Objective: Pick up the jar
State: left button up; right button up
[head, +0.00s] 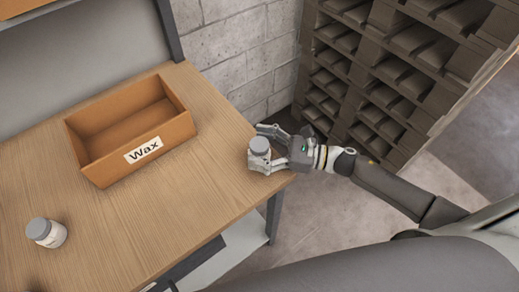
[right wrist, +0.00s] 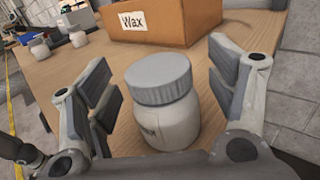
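A white jar with a grey ribbed lid (head: 260,150) stands upright near the right corner of the wooden table. In the right wrist view the same jar (right wrist: 165,105) fills the middle, with a partly hidden dark label. My right gripper (head: 265,146) reaches in from the right, with its fingers on either side of the jar. In the right wrist view my right gripper (right wrist: 160,105) is open, and a gap shows between each finger pad and the jar. My left gripper is not clearly seen in either view.
An open orange-brown box labelled "Wax" (head: 158,136) sits further back on the table (head: 185,200). Another grey-lidded jar (head: 47,234) stands at the front left. Stacked pallets (head: 400,60) stand behind my right arm. The table between box and jars is clear.

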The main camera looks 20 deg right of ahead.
jog(key=c, duration=1.2)
jog(key=shift+r, duration=0.15)
jog(key=shift+r, duration=0.25)
notch_tip(320, 180, up, 2)
jog(key=shift+r, duration=0.1)
jog(key=s+r, duration=0.3)
jog(key=s, duration=0.1)
jog(key=s+r, duration=0.3)
jog(key=s, duration=0.2)
jog(key=s+r+b, duration=0.1)
jog(key=s+r, duration=0.3)
jog(key=s, duration=0.1)
jog(key=shift+a, duration=0.1)
